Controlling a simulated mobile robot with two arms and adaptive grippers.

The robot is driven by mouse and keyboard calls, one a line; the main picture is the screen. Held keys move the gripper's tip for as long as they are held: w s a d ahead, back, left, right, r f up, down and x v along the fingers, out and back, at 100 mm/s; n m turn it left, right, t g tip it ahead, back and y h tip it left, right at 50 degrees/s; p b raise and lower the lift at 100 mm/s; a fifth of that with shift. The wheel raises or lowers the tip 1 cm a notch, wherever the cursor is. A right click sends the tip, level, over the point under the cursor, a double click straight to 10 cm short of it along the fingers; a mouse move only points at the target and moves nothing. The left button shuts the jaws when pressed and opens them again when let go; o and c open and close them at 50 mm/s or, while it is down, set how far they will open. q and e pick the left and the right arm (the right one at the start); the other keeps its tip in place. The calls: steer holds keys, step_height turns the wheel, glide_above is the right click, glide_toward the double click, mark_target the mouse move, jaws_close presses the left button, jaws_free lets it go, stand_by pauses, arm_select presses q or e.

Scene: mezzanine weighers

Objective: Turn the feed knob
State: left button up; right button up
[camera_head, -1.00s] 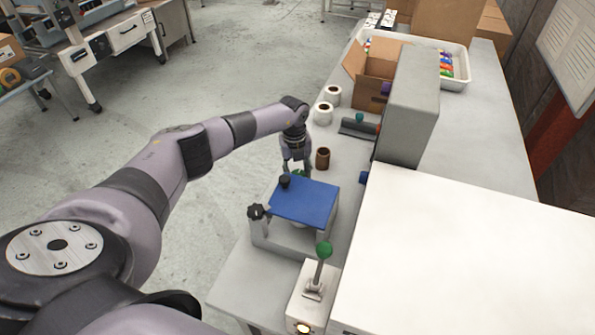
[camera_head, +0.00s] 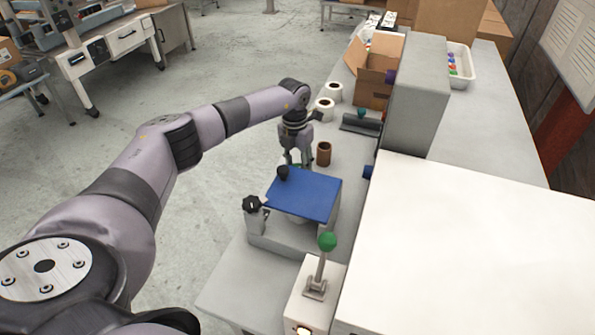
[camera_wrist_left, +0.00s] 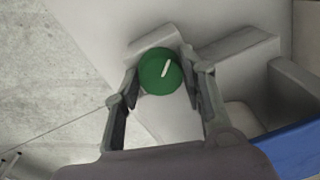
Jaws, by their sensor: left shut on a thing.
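The feed knob shows in the left wrist view as a round green knob (camera_wrist_left: 160,74) with a white pointer line slanted up to the right. It sits on a grey block by the bench edge. My left gripper (camera_wrist_left: 161,82) is shut on this knob, with one finger on each side of it. In the head view my left gripper (camera_head: 298,162) points down behind the blue plate (camera_head: 305,194), and the green knob is mostly hidden there by the fingers and the plate. My right gripper is not in view.
Black knobs (camera_head: 252,204) sit near the blue plate. A green-balled lever (camera_head: 327,242) stands on a white box in front. A brown cup (camera_head: 324,152), white rolls (camera_head: 325,106) and an open carton (camera_head: 377,78) are farther back. A large white cabinet (camera_head: 470,250) fills the right.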

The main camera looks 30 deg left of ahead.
arm_select(q)
steer(key=m+b, duration=0.2)
steer(key=m, duration=0.1)
steer(key=shift+w+f, duration=0.1)
steer(key=m+b, duration=0.2)
steer(key=m, duration=0.1)
steer(key=shift+m, duration=0.3)
steer(key=m+b, duration=0.1)
steer(key=m, duration=0.1)
steer(key=shift+m+b, duration=0.3)
steer(key=shift+m, duration=0.1)
steer(key=m+b, duration=0.1)
steer(key=m, duration=0.2)
steer(key=shift+g, duration=0.3)
steer(key=m+b, duration=0.1)
steer(key=m, duration=0.5)
steer(key=shift+d+r+y+b, duration=0.1)
steer(key=shift+r+y+b, duration=0.1)
steer(key=shift+y+b, duration=0.15)
steer(key=m, duration=0.5)
steer(key=shift+b, duration=0.3)
steer(key=shift+m, duration=0.4)
